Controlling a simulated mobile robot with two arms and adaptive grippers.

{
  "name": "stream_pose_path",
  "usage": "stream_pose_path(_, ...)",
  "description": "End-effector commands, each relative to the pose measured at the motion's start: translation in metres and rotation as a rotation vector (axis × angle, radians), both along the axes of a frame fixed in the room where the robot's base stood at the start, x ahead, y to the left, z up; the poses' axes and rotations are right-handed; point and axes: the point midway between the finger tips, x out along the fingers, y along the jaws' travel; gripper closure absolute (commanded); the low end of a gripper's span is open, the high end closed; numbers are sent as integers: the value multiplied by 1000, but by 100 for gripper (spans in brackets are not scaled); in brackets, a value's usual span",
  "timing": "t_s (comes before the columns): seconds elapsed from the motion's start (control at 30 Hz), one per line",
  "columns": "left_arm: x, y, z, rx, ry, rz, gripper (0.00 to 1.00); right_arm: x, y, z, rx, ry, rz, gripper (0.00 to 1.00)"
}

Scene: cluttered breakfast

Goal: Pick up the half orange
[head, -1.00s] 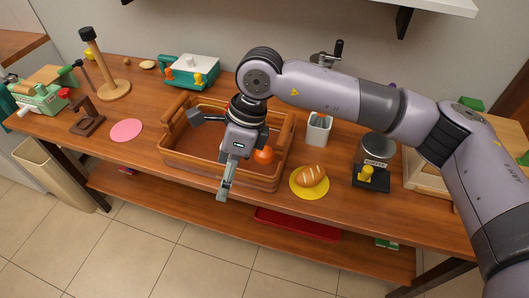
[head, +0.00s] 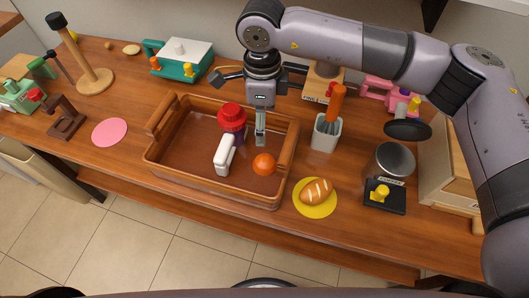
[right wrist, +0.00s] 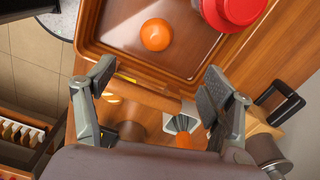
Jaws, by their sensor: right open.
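The half orange (head: 264,163) rests in the right part of the brown wooden tray (head: 215,190), and only its rounded orange side shows. It also shows in the right wrist view (right wrist: 157,34), beyond my fingertips. My right gripper (head: 245,108) is open and empty over the back of the tray, above and behind the orange and apart from it. In the right wrist view its two fingers (right wrist: 158,80) are spread wide. My left gripper is not in view.
A red-topped item (head: 232,115) and a white-handled item (head: 225,155) are in the tray left of the orange. A white utensil holder (head: 325,135) and a bread roll (head: 316,191) on a yellow disc (head: 312,212) are to the right. The tray's front left is clear.

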Motion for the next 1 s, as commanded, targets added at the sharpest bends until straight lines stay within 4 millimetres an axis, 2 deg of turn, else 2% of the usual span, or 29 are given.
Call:
stream_pose_path(0.2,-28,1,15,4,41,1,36,-2,0,-46,-1,6,0,24)
stream_pose_path(0.3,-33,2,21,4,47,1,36,-2,0,-67,-1,5,-1,24)
stream_pose_path(0.5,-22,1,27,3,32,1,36,-1,1,-96,0,2,1,24)
stream_pose_path(0.7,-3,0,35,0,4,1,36,-2,2,-109,0,2,1,24)
stream_pose_path(0.87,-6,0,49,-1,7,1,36,-3,6,-132,-2,5,1,24)
stream_pose_path(1.0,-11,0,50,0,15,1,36,-2,6,-150,0,2,0,24)
